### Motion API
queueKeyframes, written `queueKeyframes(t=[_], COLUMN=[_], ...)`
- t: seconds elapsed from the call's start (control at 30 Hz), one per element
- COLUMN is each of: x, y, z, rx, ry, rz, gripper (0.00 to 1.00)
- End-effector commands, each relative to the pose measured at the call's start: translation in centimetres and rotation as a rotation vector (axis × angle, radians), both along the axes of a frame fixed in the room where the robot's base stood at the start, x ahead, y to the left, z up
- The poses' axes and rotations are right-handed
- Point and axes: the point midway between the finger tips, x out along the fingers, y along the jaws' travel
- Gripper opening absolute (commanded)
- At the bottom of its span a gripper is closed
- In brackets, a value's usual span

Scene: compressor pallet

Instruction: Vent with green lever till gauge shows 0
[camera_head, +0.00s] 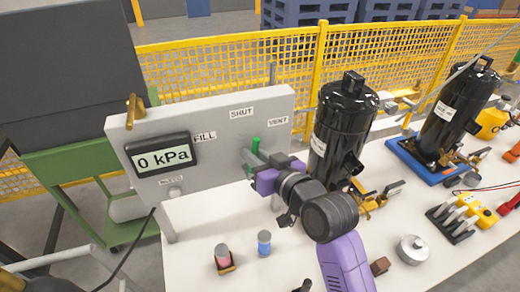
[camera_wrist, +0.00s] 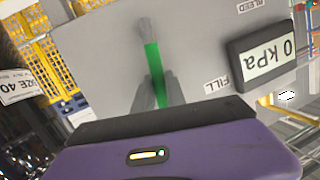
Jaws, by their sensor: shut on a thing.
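A grey upright panel (camera_head: 215,115) stands on the white table. Its dark gauge (camera_head: 160,156) reads 0 kPa. The gauge also shows, upside down, in the wrist view (camera_wrist: 267,58). The green lever (camera_head: 255,146) is on the panel's right part, near the SHUT and VENT labels, below VENT and to its left. In the wrist view the green lever (camera_wrist: 155,75) runs between my fingers. My gripper (camera_head: 248,160) is shut on the green lever; the fingers hide part of it. The wrist view shows my gripper (camera_wrist: 157,95) from behind.
A black compressor (camera_head: 342,125) stands right beside the panel, close to my arm. Another black compressor (camera_head: 458,110) is on a blue base further right. Small cans (camera_head: 264,243) and a silver round weight (camera_head: 412,249) stand on the table in front. A yellow fence (camera_head: 220,65) is behind.

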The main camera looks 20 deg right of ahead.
Motion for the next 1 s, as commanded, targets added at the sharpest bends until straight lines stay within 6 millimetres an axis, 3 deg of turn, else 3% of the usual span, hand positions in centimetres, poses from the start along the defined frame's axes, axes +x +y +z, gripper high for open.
queueKeyframes(t=[0.33,0.87,0.9,1.0], x=[-0.02,-0.02,-0.02,-0.02], y=[0.82,0.93,0.93,0.93], z=[0.15,0.05,0.05,0.05], rx=[-0.139,-0.162,-0.162,-0.162], ry=[0.0,0.0,0.0,0.0], rz=[0.001,0.001,0.001,0.001], gripper=[0.0,0.0,0.2,0.38])
